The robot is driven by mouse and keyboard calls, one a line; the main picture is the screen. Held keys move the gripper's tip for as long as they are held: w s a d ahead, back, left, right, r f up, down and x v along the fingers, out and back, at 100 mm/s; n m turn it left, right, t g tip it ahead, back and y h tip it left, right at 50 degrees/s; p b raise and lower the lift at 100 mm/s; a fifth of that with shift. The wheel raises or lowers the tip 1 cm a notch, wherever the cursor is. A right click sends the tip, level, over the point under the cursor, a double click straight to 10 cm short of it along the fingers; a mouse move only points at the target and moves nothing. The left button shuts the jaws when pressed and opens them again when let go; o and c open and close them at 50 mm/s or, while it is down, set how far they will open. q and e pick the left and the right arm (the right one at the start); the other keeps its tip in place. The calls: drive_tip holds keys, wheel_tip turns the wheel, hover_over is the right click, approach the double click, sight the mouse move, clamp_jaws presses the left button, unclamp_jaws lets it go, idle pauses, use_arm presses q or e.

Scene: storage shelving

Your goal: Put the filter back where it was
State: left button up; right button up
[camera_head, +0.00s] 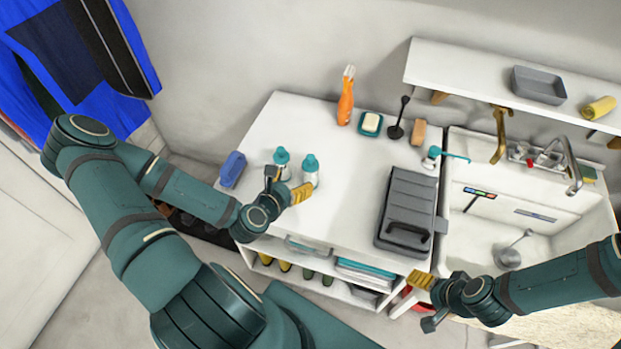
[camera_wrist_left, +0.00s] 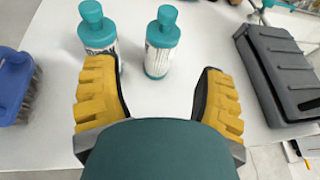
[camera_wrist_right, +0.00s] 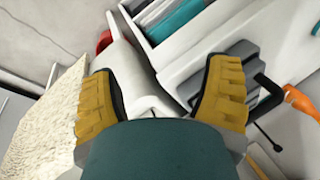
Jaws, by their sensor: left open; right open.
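I cannot tell for sure which thing is the filter. A round grey metal piece with a thin handle (camera_head: 508,258) lies in the white sink (camera_head: 465,245); it may be the filter. My left gripper (camera_head: 286,184) is open and empty over the white counter, just in front of two white bottles with teal caps. In the left wrist view, the left bottle (camera_wrist_left: 98,38) is partly behind a finger and the right bottle (camera_wrist_left: 161,45) stands beyond the gap. My right gripper (camera_head: 425,301) is open and empty by the counter's front right corner.
A grey lidded case (camera_head: 408,205) lies on the counter beside the sink. A blue brush (camera_head: 232,170), an orange tool (camera_head: 346,103), a soap dish (camera_head: 371,123) and a teal-nozzled bottle (camera_head: 431,158) stand around. A wall shelf (camera_head: 455,62) hangs above. The counter's middle is clear.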

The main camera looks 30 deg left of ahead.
sight(307, 171)
use_arm(q)
drive_tip(key=shift+b+x, duration=2.25)
drive_tip(key=shift+b, duration=1.05)
drive_tip(key=shift+w+f+b, duration=0.25)
drive_tip(key=shift+w+b, duration=0.15)
drive_tip(key=shift+b, duration=0.25)
drive_tip(key=shift+d+b+x, duration=0.2)
drive_tip(key=shift+b+x, duration=0.6)
drive_tip(key=shift+x, duration=1.75)
drive_tip(key=c, duration=1.1)
